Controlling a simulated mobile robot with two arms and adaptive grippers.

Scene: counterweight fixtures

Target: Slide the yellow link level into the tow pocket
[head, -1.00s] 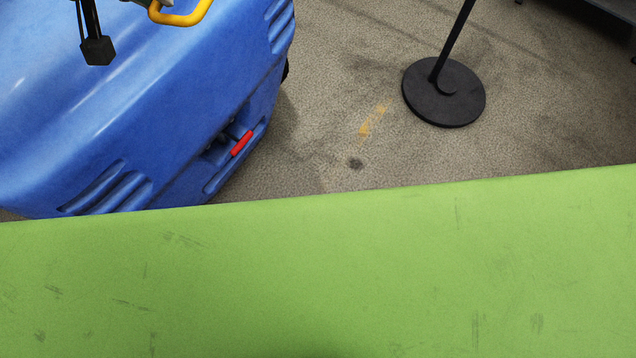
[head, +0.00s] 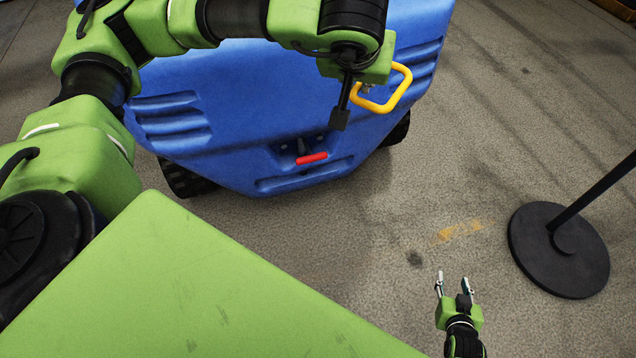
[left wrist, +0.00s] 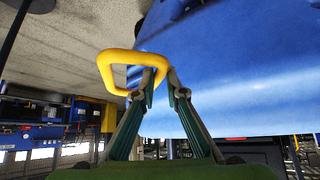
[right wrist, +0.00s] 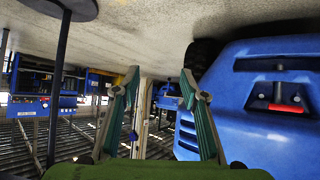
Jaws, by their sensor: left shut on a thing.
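The yellow link (head: 401,92), a rounded closed loop, is in my left gripper (head: 366,88), whose fingers are mostly hidden behind my wrist in the head view. In the left wrist view, the fingers (left wrist: 164,88) are shut on one end of the link (left wrist: 107,72), and the loop sticks out to the left. The tow pocket (head: 303,146) is in the lower face of the blue counterweight (head: 235,95), with a red-handled pin (head: 312,158) at it. The link is apart from it, up and right in the picture. My right gripper (head: 452,279) is open and empty, over the floor.
A black round stand base (head: 545,262) with a pole is on the floor at the right. The counterweight's red handle also shows in the right wrist view (right wrist: 286,108). The floor between counterweight and stand is clear. Shelving (right wrist: 65,78) shows in the right wrist background.

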